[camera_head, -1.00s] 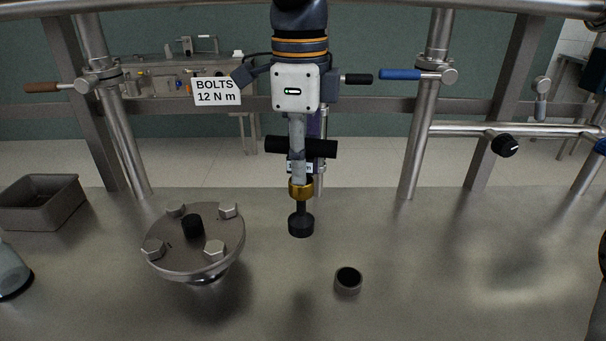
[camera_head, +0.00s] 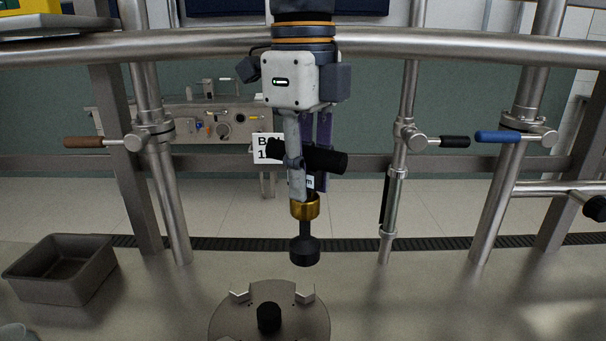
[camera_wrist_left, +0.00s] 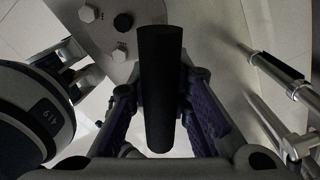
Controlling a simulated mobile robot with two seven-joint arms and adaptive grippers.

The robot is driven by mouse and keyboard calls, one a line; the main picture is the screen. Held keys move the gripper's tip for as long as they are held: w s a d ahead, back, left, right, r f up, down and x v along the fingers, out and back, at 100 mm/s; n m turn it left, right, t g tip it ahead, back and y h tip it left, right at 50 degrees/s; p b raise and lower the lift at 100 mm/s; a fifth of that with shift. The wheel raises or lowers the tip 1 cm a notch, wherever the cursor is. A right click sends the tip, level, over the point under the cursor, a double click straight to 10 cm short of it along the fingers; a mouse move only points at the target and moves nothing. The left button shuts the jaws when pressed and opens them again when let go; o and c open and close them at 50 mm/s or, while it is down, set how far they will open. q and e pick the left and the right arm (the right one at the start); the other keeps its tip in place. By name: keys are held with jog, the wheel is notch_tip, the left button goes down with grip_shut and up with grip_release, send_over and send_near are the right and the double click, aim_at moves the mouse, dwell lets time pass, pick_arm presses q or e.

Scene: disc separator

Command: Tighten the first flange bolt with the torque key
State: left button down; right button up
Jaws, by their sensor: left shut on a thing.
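My left gripper (camera_head: 299,165) is shut on the torque key's black crossbar handle (camera_head: 325,160). The key hangs upright, with a brass collar (camera_head: 305,207) and a black socket (camera_head: 305,251) at its lower end. The handle also fills the middle of the left wrist view (camera_wrist_left: 160,90). The round flange (camera_head: 226,322) is cut off by the bottom edge, with a black knob (camera_head: 268,318) at its centre. Two flange bolts (camera_head: 240,296) (camera_head: 303,294) show at its far rim. The socket appears apart from the bolts.
A grey open bin (camera_head: 62,270) stands at the left of the bench. Upright pipes with brown (camera_head: 84,142), black (camera_head: 455,142) and blue (camera_head: 497,136) handles stand behind. A white bolt label (camera_head: 266,148) is partly hidden by the key. The bench right of the flange looks clear.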

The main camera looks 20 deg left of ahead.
aim_at(305, 217)
pick_arm(q)
jog(key=shift+d, duration=0.1)
jog(key=shift+f, duration=2.25)
jog(key=n, duration=1)
jog(key=shift+f, duration=0.85)
